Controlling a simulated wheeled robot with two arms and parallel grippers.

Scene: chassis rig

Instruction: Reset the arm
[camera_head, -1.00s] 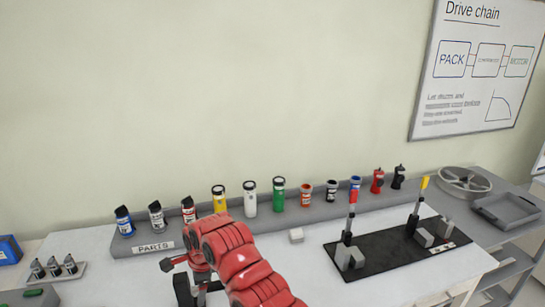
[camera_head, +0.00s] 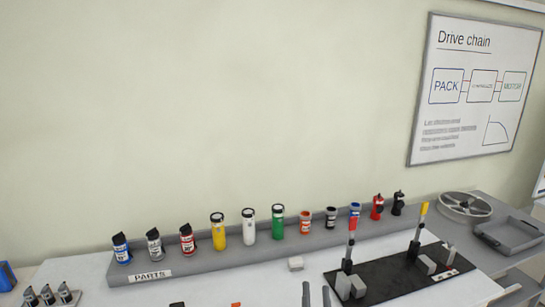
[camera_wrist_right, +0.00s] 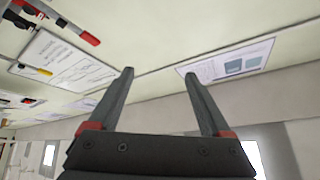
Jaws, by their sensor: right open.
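My right gripper (camera_head: 316,294) shows at the bottom edge of the head view as two upright grey fingertips, apart and with nothing between them. In the right wrist view the same gripper (camera_wrist_right: 159,74) has its two dark fingers spread and empty, with the wall behind them. The rest of the right arm is out of the head view. My left gripper is not identifiable; only a small dark bit and an orange bit show at the bottom edge.
A grey rack (camera_head: 196,265) labelled PARTS holds several bottles and canisters along the wall. A black plate (camera_head: 386,287) with a red-tipped lever (camera_head: 350,245) and a yellow-tipped lever (camera_head: 419,230) lies right of the gripper.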

